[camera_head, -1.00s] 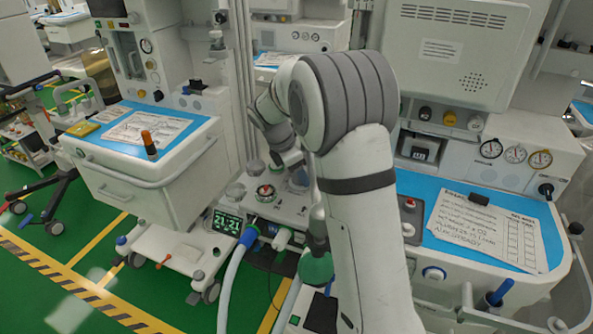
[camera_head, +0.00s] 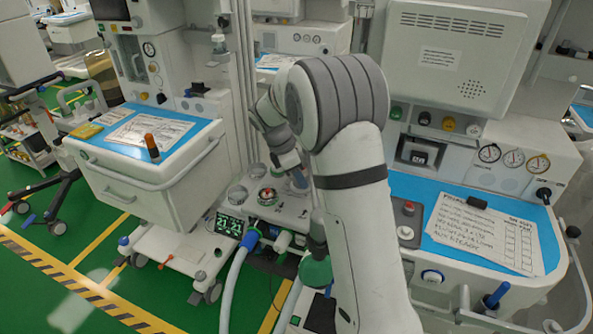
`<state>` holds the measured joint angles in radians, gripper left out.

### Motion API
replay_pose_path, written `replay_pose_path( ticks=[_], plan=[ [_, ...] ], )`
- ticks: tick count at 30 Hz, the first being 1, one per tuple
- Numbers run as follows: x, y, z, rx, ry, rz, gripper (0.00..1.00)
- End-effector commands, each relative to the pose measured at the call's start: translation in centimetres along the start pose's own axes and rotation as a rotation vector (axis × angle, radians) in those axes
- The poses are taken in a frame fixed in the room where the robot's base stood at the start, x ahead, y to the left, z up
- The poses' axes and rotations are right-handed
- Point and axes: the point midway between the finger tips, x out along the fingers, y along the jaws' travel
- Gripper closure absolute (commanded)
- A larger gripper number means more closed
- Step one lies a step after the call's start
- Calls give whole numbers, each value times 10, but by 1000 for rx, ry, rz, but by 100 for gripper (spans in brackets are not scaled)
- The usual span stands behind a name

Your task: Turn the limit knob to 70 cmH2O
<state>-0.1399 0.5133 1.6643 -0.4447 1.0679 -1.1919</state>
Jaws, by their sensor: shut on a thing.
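My gripper (camera_head: 299,180) is at the end of my white and grey arm, pointing down at the top of the small white breathing-system block (camera_head: 283,211) in the middle of the view. It is shut on what looks like the limit knob. The knob is mostly hidden behind the gripper and wrist, so its mark and scale cannot be read. Just left of the gripper, a round dial (camera_head: 267,196) with a red and dark face sits on the same block.
Left of the block are a clear round dome (camera_head: 237,193) and a green-digit display (camera_head: 229,224). Hoses (camera_head: 236,281) hang in front. A cart with a blue top (camera_head: 182,128) stands left. A worktop with a written sheet (camera_head: 481,233) lies right of my arm.

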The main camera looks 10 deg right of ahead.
Motion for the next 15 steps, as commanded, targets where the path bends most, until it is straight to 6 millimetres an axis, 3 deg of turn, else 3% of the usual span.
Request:
replay_pose_path(
  ticks=[15],
  plan=[
    [-3, 4, 6, 357, -3, -139, 82]
  ],
)
